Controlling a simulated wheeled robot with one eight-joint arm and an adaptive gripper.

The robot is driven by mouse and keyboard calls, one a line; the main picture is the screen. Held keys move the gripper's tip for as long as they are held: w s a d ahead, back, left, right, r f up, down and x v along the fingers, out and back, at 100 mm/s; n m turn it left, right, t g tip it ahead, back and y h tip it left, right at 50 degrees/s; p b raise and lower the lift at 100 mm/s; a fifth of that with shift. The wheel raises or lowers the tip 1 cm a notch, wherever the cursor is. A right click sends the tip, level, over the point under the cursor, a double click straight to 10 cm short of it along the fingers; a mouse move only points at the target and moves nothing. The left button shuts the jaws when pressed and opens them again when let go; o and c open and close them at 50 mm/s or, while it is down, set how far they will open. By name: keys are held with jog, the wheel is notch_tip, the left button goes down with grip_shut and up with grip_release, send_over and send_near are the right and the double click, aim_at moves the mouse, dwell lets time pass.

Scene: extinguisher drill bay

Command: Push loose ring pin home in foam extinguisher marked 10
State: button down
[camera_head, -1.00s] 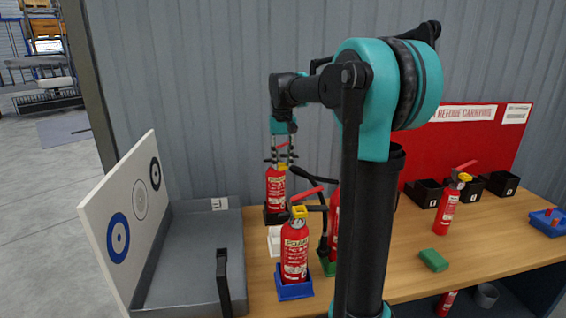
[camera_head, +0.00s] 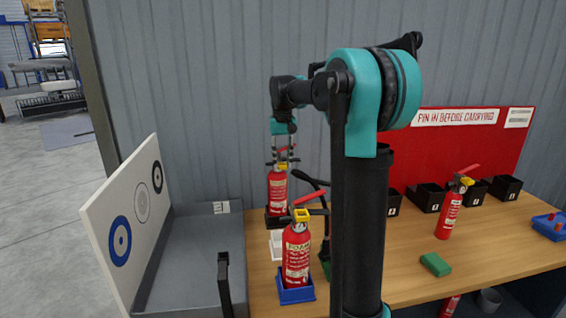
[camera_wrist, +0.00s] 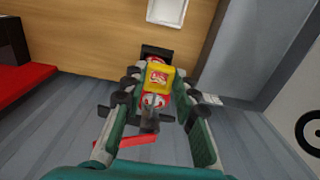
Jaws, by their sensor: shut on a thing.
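My gripper (camera_head: 282,158) is over the back red extinguisher (camera_head: 278,194), which stands upright in a dark base by the wall. In the wrist view, my fingers (camera_wrist: 158,80) lie on both sides of its head and yellow collar (camera_wrist: 159,76), shut on it. Its red lever (camera_wrist: 125,141) sticks out below the fingers there. A second red extinguisher (camera_head: 296,256) with a yellow collar and raised red lever stands in a blue base (camera_head: 297,294) in front. A third (camera_head: 449,214) stands at the right. I cannot read a number 10 on any, nor make out a loose ring pin.
A grey tray (camera_head: 190,275) with a white target board (camera_head: 128,215) is at the left. Black boxes (camera_head: 427,196) stand by a red sign board (camera_head: 460,150). A green block (camera_head: 435,264) lies on the wooden bench (camera_head: 410,285). My arm hides the middle.

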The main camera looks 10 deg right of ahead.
jog(key=shift+w, duration=2.8)
jog(key=shift+w, duration=0.1)
jog(key=c, duration=1.1)
grip_release()
jog(key=shift+r, duration=0.15)
